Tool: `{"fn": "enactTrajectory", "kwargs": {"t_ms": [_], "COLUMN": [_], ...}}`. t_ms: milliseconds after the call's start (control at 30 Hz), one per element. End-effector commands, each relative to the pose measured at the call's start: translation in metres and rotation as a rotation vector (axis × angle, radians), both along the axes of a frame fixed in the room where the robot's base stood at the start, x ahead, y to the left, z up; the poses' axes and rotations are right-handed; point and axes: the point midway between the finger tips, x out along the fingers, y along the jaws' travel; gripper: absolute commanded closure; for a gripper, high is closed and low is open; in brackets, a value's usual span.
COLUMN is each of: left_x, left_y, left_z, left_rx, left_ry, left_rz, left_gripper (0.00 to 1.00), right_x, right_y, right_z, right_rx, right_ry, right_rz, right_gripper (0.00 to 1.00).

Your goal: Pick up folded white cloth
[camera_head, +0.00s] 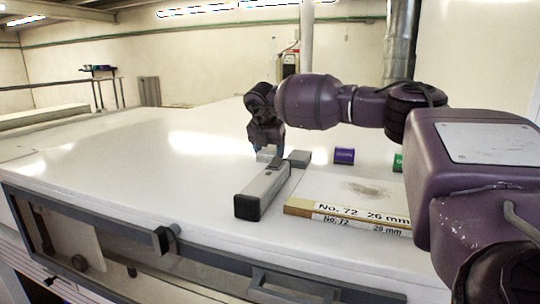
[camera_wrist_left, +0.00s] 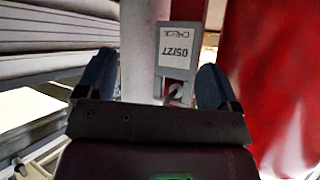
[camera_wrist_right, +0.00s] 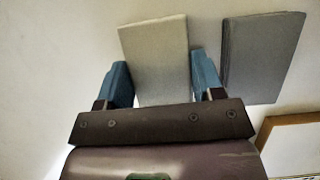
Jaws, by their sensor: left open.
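A folded pale, off-white cloth (camera_wrist_right: 155,50) lies flat on the white top in the right wrist view. In the head view it shows as a small pale grey patch (camera_head: 266,155), partly hidden by my right gripper. My right gripper (camera_head: 267,150) points down over it. In the right wrist view the two blue fingers (camera_wrist_right: 160,72) stand apart, with the cloth between and beyond them; I cannot tell whether they touch it. My left gripper (camera_wrist_left: 153,80) is open with nothing between its fingers, and it is outside the head view.
A darker grey folded piece (camera_wrist_right: 262,55) lies right of the cloth. Nearby are a long grey bar with a black end (camera_head: 263,190), a board marked No. 72 (camera_head: 345,192) and a purple block (camera_head: 344,156). A tag (camera_wrist_left: 178,48) hangs before my left gripper. The top's left is clear.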

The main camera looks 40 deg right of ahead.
Motion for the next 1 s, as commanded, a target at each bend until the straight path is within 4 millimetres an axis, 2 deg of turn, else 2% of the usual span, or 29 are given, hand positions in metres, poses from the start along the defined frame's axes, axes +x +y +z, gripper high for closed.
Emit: {"fn": "enactTrajectory", "kwargs": {"t_ms": [33,167,400,567,767,1000], "left_x": [0.000,0.000,0.001,0.001,0.003,0.006], "left_y": [0.000,0.000,0.000,-0.001,-0.001,-0.001], "left_z": [0.000,0.001,0.002,0.000,-0.004,-0.005], "left_rx": [0.000,0.000,0.000,0.000,0.000,-0.001], "left_ry": [-0.001,-0.002,-0.005,-0.007,-0.012,-0.021], "left_rz": [0.000,0.000,0.000,-0.001,-0.001,-0.002], "left_gripper": [0.14,0.14,0.14,0.14,0.14,0.14], "right_x": [0.000,0.000,0.000,0.001,0.001,0.001], "right_y": [0.000,0.000,0.000,0.000,0.000,0.001], "right_z": [0.000,0.000,0.002,0.016,0.059,0.122], "right_rx": [0.000,0.000,0.001,0.001,0.002,0.002], "right_ry": [0.000,0.000,-0.001,-0.004,-0.006,-0.006], "right_rz": [0.000,0.000,-0.001,-0.002,-0.001,-0.001], "right_gripper": [0.47,0.65,0.66,0.66,0.66,0.66]}}
